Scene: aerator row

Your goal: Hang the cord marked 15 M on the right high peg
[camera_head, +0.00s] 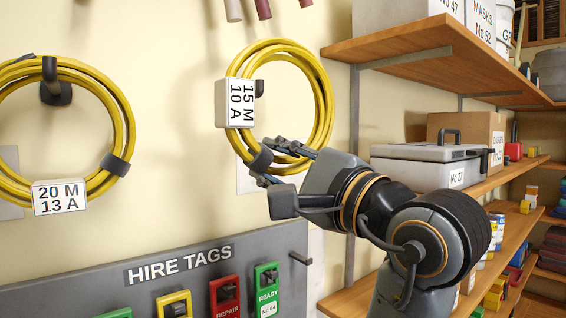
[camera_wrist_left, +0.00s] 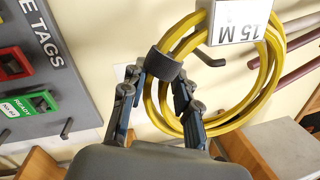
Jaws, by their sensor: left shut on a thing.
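The yellow cord (camera_head: 325,100) is a round coil with a white tag (camera_head: 236,103) reading 15 M 10 A, turned sideways at its upper left. My left gripper (camera_head: 271,164) is shut on the coil's lower left, at the dark strap (camera_head: 260,160). In the left wrist view the fingers (camera_wrist_left: 160,78) sit at either side of the strap (camera_wrist_left: 164,64). A dark peg (camera_head: 260,88) shows through the coil's opening, beside the tag. Whether the coil is around the peg or in front of it, I cannot tell. My right gripper is not in view.
A second yellow coil (camera_head: 122,115), tagged 20 M 13 A, hangs on a left peg (camera_head: 55,82). A grey HIRE TAGS board (camera_head: 90,285) is below. Wooden shelves (camera_head: 400,48) with boxes and a grey case (camera_head: 425,153) stand close on the right.

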